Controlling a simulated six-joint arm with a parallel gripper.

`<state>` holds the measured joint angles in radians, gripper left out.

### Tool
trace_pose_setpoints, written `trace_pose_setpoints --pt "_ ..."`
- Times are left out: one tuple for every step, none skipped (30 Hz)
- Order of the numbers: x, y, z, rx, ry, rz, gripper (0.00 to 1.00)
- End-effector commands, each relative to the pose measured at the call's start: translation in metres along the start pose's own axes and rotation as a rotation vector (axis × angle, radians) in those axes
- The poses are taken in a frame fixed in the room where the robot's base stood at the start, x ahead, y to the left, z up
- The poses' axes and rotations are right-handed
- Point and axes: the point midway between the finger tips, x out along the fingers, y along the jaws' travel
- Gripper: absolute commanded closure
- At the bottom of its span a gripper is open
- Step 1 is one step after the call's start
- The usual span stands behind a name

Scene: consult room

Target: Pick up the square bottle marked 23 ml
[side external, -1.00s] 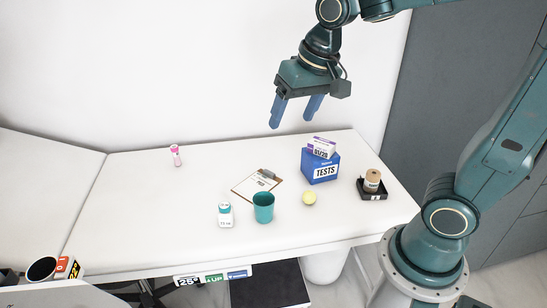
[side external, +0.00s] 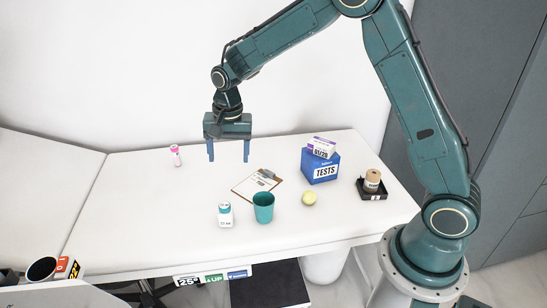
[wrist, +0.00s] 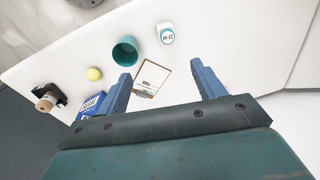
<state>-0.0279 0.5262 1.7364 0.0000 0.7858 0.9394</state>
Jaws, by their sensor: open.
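The square bottle (side external: 225,216) is small and white with a teal cap and stands upright near the front edge of the table, left of the teal cup. It also shows in the wrist view (wrist: 166,34), where its label reads like 23. My gripper (side external: 228,158) is open and empty, pointing down, well above the table and farther back than the bottle. In the wrist view the two blue fingers of my gripper (wrist: 160,80) are spread apart with nothing between them but the clipboard and table below.
A teal cup (side external: 263,208) stands close right of the bottle. A clipboard (side external: 256,184) lies behind it. A yellow ball (side external: 309,198), a blue TESTS box (side external: 321,168) and a black tray (side external: 372,195) are farther right. A pink bottle (side external: 175,156) stands back left. The table's left is clear.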

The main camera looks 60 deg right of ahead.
Motion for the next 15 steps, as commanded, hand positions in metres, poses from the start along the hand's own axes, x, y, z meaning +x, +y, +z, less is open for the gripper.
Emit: trace_pose_setpoints --pt "0.015 -0.004 -0.003 0.024 -0.009 0.013 0.32" --pt "0.023 -0.007 -0.004 0.041 -0.013 0.019 0.32" --pt "0.034 -0.01 -0.006 0.062 -0.019 0.027 0.32" --pt "0.042 -0.012 -0.007 0.079 -0.022 0.033 0.32" --pt "0.049 -0.014 -0.008 0.093 -0.025 0.038 0.32" --pt "0.059 -0.016 -0.009 0.114 -0.03 0.046 0.32" --pt "0.067 -0.018 -0.01 0.127 -0.033 0.051 0.32" --pt "0.073 -0.019 -0.011 0.141 -0.035 0.056 0.32" --pt "0.081 -0.021 -0.011 0.156 -0.038 0.061 0.32" --pt "0.087 -0.021 -0.012 0.168 -0.04 0.066 0.32" --pt "0.091 -0.022 -0.012 0.176 -0.042 0.069 0.32" --pt "0.097 -0.023 -0.013 0.187 -0.044 0.073 0.32" --pt "0.1 -0.024 -0.013 0.195 -0.044 0.075 0.32" --pt "0.103 -0.024 -0.013 0.2 -0.045 0.077 0.32" --pt "0.106 -0.024 -0.013 0.206 -0.046 0.079 0.32"
